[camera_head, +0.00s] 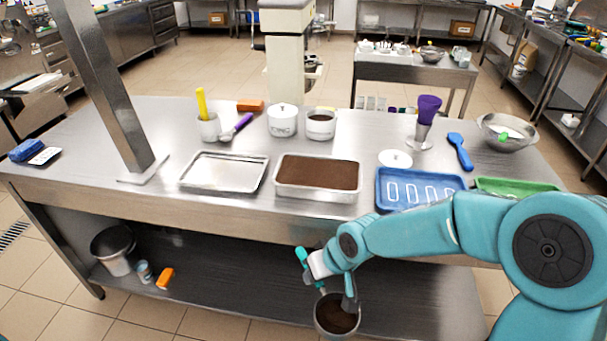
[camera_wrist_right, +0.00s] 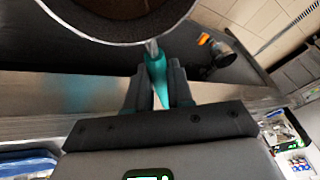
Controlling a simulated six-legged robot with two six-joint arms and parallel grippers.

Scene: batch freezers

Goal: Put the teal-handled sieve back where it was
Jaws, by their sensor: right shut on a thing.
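The teal-handled sieve (camera_head: 337,316) is in my right gripper (camera_head: 326,280), which is shut on its teal handle. In the head view its round metal bowl hangs in front of the worktable, below the tabletop edge, with brown showing inside. In the right wrist view the teal handle (camera_wrist_right: 157,78) runs between the two fingers of my right gripper (camera_wrist_right: 155,85), and the bowl's rim (camera_wrist_right: 120,40) is cut off by the top edge. My left gripper is not in view.
The steel worktable (camera_head: 240,220) holds an empty metal tray (camera_head: 222,190), a pan of brown powder (camera_head: 317,190), a blue tray (camera_head: 385,206), a green tray (camera_head: 515,187) and a white pot (camera_head: 282,122). The lower shelf (camera_head: 240,285) has a bucket (camera_head: 116,258) and an orange item (camera_head: 165,278) at left.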

